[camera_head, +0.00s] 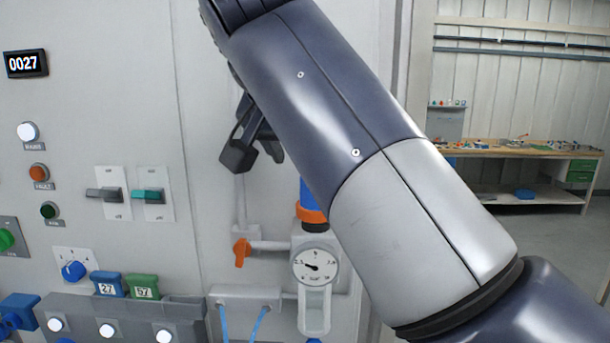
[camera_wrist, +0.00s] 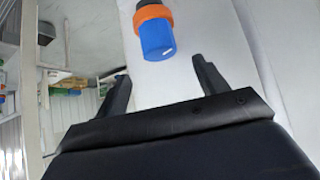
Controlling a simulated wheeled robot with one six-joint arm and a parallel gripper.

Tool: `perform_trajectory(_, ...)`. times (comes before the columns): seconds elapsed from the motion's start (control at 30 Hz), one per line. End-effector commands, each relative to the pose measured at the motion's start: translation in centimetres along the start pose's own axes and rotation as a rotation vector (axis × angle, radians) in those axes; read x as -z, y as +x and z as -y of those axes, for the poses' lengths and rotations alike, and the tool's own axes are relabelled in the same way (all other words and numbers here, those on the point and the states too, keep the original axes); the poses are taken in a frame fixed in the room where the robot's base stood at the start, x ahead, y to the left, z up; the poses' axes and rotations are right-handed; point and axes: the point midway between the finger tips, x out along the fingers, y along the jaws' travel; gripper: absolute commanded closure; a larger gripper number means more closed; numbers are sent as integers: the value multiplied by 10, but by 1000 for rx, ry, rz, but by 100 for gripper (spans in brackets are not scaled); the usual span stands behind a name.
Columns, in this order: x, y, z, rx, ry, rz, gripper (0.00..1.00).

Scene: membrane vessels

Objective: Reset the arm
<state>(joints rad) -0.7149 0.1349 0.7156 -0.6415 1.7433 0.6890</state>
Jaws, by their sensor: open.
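My gripper (camera_head: 252,143) shows in the head view behind my raised arm, in front of the grey panel (camera_head: 215,60). In the wrist view my gripper (camera_wrist: 160,80) has its two fingers spread apart with nothing between them. A blue vessel with an orange collar (camera_wrist: 155,38) is beyond the fingertips, apart from them. In the head view the blue vessel (camera_head: 307,190) with its orange collar is partly hidden by my arm, above a round gauge (camera_head: 314,265).
An orange valve handle (camera_head: 241,252) is left of the gauge. Two lever switches (camera_head: 148,196), a blue knob (camera_head: 73,270) and several lit buttons (camera_head: 107,330) are on the panel's left. A workbench (camera_head: 525,150) stands at the far right, with open floor before it.

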Motion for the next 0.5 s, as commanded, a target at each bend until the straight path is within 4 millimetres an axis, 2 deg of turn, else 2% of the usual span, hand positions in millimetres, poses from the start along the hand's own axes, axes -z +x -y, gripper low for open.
perform_trajectory(0.4,0,84,-2,-5,1,4,31)
perform_trajectory(0.43,0,90,-2,-4,1,3,31)
perform_trajectory(0.5,-2,88,-2,37,-33,1,31)
